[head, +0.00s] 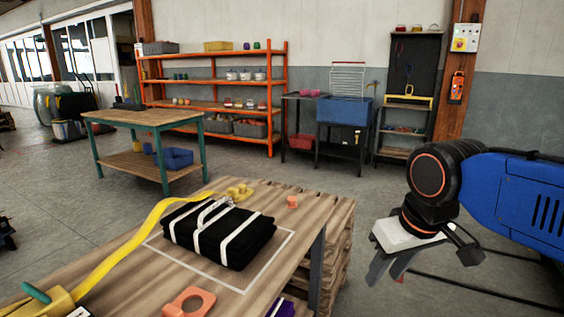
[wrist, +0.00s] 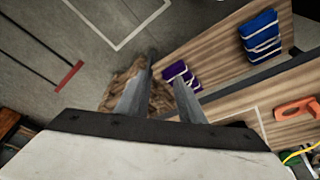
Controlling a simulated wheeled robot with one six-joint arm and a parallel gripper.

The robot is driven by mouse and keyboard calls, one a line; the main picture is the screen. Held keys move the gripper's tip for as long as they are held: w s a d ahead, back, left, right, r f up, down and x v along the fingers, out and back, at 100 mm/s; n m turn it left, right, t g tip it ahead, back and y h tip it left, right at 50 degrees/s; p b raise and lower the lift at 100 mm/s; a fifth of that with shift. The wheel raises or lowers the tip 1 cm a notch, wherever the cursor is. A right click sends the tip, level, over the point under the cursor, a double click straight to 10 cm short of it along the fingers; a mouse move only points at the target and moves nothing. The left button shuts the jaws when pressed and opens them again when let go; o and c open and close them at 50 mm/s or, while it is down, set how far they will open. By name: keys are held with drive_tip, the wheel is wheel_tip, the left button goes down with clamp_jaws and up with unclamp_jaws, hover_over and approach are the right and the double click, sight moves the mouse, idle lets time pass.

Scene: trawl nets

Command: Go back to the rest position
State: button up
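My gripper (head: 388,275) hangs at the right in the head view, to the right of the wooden table (head: 130,262) and clear of it. In the wrist view its two fingers (wrist: 166,68) stand apart with nothing held between them. The gripper is open and empty. A black folded bundle with white straps (head: 220,236) lies on the table inside a white outline, away from my gripper.
An orange bracket (head: 190,302) and a yellow strap (head: 125,252) lie on the table. Purple (wrist: 178,72) and blue (wrist: 261,38) strapped bundles sit on wooden surfaces in the wrist view. A workbench (head: 150,118) and orange shelving (head: 215,82) stand behind, with open floor between.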

drive_tip(key=s+d+f+m+t+h, duration=0.1)
drive_tip(key=s+d+f+m, duration=0.2)
drive_tip(key=s+d+f, duration=0.3)
wheel_tip(320, 180, down, 3)
drive_tip(key=d, duration=0.2)
drive_tip(key=shift+d, duration=0.35)
